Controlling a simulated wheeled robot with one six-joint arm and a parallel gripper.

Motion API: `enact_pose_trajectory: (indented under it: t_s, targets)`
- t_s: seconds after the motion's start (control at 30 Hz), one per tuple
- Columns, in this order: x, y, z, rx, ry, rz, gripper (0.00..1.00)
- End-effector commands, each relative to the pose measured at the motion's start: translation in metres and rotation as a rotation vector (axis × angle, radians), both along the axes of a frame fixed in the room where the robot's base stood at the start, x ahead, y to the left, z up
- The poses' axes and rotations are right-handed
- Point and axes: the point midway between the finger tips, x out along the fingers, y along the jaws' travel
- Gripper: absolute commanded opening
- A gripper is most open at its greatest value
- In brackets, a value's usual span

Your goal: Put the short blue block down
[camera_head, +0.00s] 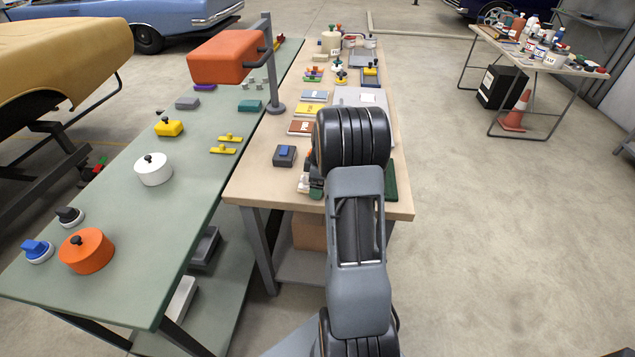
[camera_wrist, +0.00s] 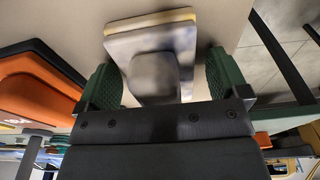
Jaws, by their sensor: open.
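A small blue block (camera_head: 284,150) sits on a dark grey square base near the front left of the wooden table (camera_head: 250,185). I cannot tell whether it is the short blue block. My gripper (camera_wrist: 161,62) is open in the wrist view, with one green finger on each side of a smooth grey piece (camera_wrist: 154,76). A gap shows between this piece and each finger. It appears to lie on or before a pale slab (camera_wrist: 150,24) with a yellowish edge. In the head view my arm hides most of my gripper and what is below it.
Several flat books (camera_head: 312,110) lie behind the blue block. The green table (camera_head: 120,235) at left holds pots and small blocks. An orange object (camera_wrist: 38,88) is left of my gripper in the wrist view.

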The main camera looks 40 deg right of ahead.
Motion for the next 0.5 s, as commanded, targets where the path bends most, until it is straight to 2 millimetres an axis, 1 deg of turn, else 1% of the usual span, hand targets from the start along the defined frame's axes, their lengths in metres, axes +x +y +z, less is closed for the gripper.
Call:
enact_pose_trajectory:
  t_s: [0.17, 0.23, 0.37, 0.5]
  targets:
    - [0.0, 0.0, 0.006, -0.001, -0.001, 0.0, 0.93]
    - [0.0, -0.001, 0.013, -0.001, -0.003, 0.0, 0.93]
    - [-0.002, -0.003, 0.035, -0.003, -0.005, -0.001, 0.93]
    - [-0.005, -0.006, 0.063, -0.003, -0.004, -0.002, 0.93]
